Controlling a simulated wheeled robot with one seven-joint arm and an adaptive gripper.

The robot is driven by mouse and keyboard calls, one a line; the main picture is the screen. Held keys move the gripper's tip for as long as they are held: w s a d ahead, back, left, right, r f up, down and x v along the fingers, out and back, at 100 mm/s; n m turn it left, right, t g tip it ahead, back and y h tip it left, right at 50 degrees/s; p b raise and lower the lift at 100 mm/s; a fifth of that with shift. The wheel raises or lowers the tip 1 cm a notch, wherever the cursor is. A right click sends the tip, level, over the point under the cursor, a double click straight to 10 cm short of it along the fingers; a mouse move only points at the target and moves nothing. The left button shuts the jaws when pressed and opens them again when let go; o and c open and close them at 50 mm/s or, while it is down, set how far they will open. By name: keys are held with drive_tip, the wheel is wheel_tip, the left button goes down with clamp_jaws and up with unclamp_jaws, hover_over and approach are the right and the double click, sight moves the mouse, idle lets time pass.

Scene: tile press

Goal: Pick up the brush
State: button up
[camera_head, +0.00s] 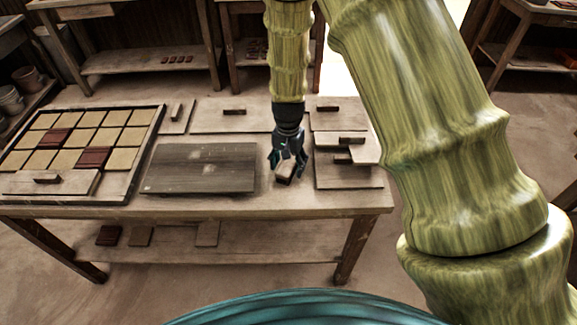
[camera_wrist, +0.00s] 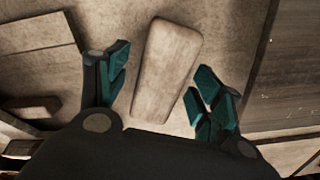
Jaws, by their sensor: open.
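The brush appears to be the pale wooden block with rounded corners (camera_wrist: 167,70) between my fingers in the wrist view. In the head view the brush (camera_head: 285,174) is a small block on the table, partly hidden by my gripper. My gripper (camera_head: 288,160) points down over it. In the wrist view my gripper (camera_wrist: 163,86) is open, with one teal finger on each side of the block and gaps on both sides. Bristles cannot be made out.
A dark flat plate (camera_head: 200,168) lies left of my gripper on the wooden table (camera_head: 300,203). Thin boards with dark handles (camera_head: 350,178) lie to the right, and more lie behind. A tray of tan and red tiles (camera_head: 152,125) fills the left side.

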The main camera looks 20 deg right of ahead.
sight(288, 164)
drive_tip(key=c, duration=1.3)
drive_tip(key=shift+o, duration=0.2)
drive_tip(key=shift+r, duration=0.1)
drive_tip(key=shift+r+b, duration=0.4)
drive_tip(key=shift+r, duration=0.45)
drive_tip(key=shift+s+a+r+b, duration=0.1)
drive_tip(key=shift+s+r+b, duration=0.1)
drive_tip(key=shift+r, duration=0.2)
drive_tip(key=shift+s+a+r+b, duration=0.1)
drive_tip(key=shift+r+b, duration=0.1)
drive_tip(key=shift+r, duration=0.2)
drive_tip(key=s+a+b, duration=0.1)
drive_tip(key=s+a, duration=0.3)
drive_tip(key=s, duration=0.2)
drive_tip(key=s+a+r+b, duration=0.1)
drive_tip(key=s+a, duration=0.3)
drive_tip(key=s, duration=0.3)
drive_tip(key=shift+r+b, duration=0.3)
drive_tip(key=shift+b, duration=0.05)
